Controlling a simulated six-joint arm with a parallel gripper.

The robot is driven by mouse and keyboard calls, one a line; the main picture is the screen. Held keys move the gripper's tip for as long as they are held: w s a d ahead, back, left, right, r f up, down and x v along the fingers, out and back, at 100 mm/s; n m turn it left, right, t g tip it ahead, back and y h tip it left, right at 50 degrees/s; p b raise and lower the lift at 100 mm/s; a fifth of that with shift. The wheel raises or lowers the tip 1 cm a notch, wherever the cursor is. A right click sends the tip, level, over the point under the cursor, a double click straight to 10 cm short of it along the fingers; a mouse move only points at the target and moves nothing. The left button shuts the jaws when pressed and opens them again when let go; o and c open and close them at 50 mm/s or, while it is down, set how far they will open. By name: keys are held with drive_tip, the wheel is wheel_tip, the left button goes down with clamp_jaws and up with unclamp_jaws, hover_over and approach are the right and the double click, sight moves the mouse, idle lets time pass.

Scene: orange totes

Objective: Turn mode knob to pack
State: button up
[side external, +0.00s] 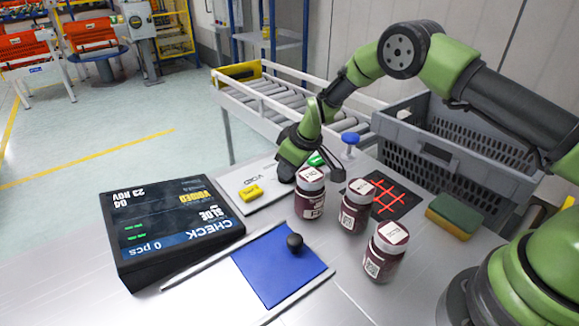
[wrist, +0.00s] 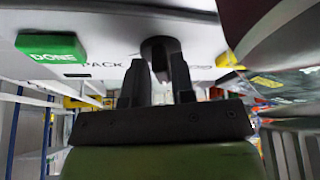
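The mode knob (wrist: 160,48) is dark and stands on a pale panel (wrist: 105,55); the side view also shows part of the panel (side external: 238,182). The word PACK is printed on the panel to the left of the knob in the wrist view. Where the knob points cannot be made out. My gripper (wrist: 158,66) has its two dark fingers apart, one on each side of the knob. I cannot tell whether they touch it.
A green DONE button (wrist: 52,46) and a yellow button (side external: 251,192) sit on the panel. Labelled jars (side external: 310,196) stand close beside my gripper.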

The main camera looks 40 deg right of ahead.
drive_tip(key=shift+o, duration=0.7)
drive_tip(key=shift+s+a+f, duration=0.1)
drive_tip(key=shift+s+f, duration=0.05)
drive_tip(key=shift+r, duration=0.3)
drive_tip(key=v, duration=0.9)
drive_tip(key=shift+r, duration=0.2)
drive_tip(key=shift+s, duration=0.15)
